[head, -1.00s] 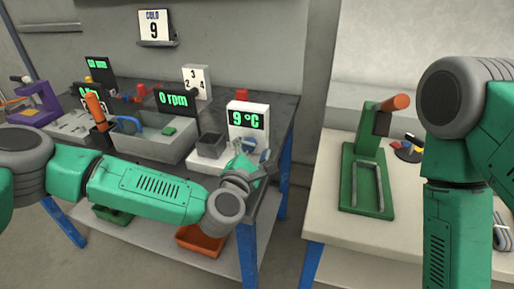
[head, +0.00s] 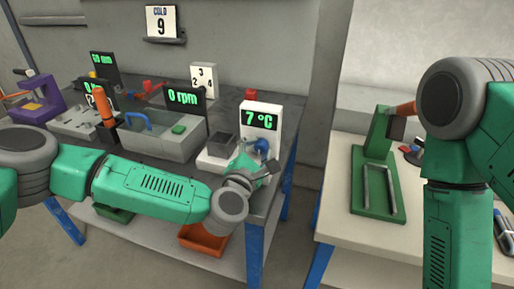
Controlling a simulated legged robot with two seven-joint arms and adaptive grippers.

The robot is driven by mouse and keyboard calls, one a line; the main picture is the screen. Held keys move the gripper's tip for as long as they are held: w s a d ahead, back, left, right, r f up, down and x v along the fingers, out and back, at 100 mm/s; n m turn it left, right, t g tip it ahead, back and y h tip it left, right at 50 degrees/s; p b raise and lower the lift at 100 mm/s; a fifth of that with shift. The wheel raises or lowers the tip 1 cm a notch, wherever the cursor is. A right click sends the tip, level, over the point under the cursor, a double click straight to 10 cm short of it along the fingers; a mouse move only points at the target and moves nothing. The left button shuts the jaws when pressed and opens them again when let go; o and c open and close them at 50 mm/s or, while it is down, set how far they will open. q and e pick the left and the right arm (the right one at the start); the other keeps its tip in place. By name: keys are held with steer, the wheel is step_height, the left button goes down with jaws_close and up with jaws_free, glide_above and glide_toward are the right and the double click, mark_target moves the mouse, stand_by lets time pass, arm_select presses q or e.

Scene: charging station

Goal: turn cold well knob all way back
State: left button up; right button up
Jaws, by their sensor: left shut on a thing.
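The cold well (head: 216,158) is a white unit with a dark square block, near the right end of the dark bench. Its upright display (head: 260,121) reads 7 °C in green. A blue knob (head: 261,147) sits on the front of the unit below the display. My left gripper (head: 258,162) is at the knob and shut on it; the fingers and wrist hide part of the knob. My right arm stands at the right edge of the view, and its gripper is out of the picture.
A wall card (head: 162,21) reads COLD 9. A unit showing 0 rpm (head: 184,97) stands left of the well. A green press (head: 379,170) stands on the pale table at right. An orange bin (head: 203,239) sits on the lower shelf.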

arm_select(q)
steer(key=shift+s+d+f, duration=0.15)
steer(key=shift+s+d, duration=0.05)
steer(key=shift+d, duration=0.25)
jaws_close()
steer(key=shift+w+a, duration=0.2)
steer(key=shift+a, duration=0.05)
stand_by(0.6)
steer(key=o, duration=0.7)
jaws_free()
steer(key=shift+w+d, duration=0.1)
steer(key=shift+d, duration=0.05)
steer(key=v, duration=1.2)
